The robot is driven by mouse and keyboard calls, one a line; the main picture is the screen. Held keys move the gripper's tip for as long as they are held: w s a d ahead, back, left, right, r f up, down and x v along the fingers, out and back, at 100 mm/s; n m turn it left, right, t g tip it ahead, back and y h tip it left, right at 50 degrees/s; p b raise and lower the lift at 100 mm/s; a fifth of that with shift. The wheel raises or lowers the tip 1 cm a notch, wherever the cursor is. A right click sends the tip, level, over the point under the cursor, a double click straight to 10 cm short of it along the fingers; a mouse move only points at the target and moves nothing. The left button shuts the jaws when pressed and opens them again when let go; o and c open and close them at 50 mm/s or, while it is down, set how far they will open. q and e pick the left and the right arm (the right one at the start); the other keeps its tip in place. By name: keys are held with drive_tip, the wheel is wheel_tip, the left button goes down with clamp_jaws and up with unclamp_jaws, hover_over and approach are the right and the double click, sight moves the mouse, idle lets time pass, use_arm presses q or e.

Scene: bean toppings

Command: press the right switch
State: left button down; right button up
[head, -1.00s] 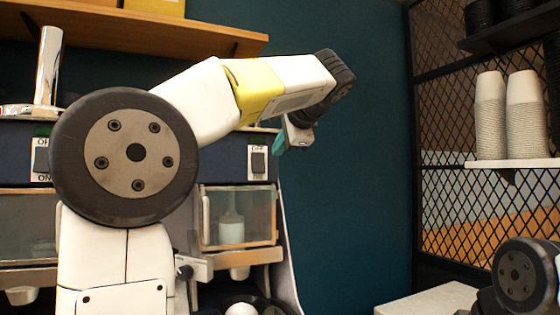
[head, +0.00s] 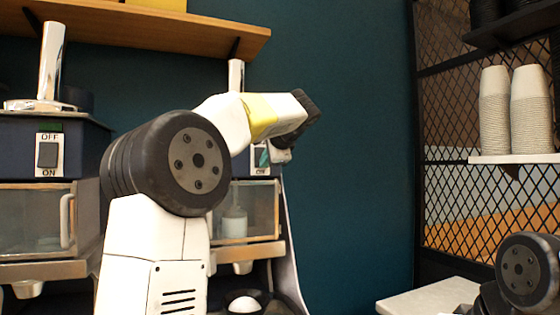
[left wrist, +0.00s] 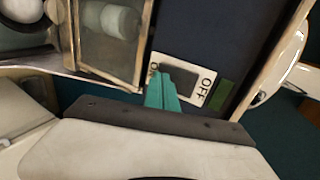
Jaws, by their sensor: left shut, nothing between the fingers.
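The right switch (head: 258,170) is on the dark blue front of the right dispenser, partly hidden behind my left gripper in the head view. In the left wrist view, the right switch (left wrist: 185,73) shows a dark rocker on a white plate with OFF and ON labels. My left gripper (head: 265,156) is shut and empty in front of it. In the left wrist view, its teal fingertips (left wrist: 162,78) overlap the plate at the ON end of the rocker. I cannot tell whether they touch. My right gripper is not in view.
The left switch (head: 48,154) is on the left dispenser. Clear bins (head: 262,212) are below the switches. A wooden shelf (head: 150,30) is above. Stacked cups (head: 495,110) stand on a shelf at the right. The blue wall (head: 350,150) beside the dispenser is clear.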

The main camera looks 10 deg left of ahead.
use_arm(q)
drive_tip(key=shift+w+a+f, duration=0.15)
drive_tip(key=shift+w+f, duration=0.05)
idle(0.3)
drive_tip(key=shift+r, duration=0.15)
drive_tip(key=shift+r, duration=0.8)
drive_tip(key=shift+s+f, duration=0.1)
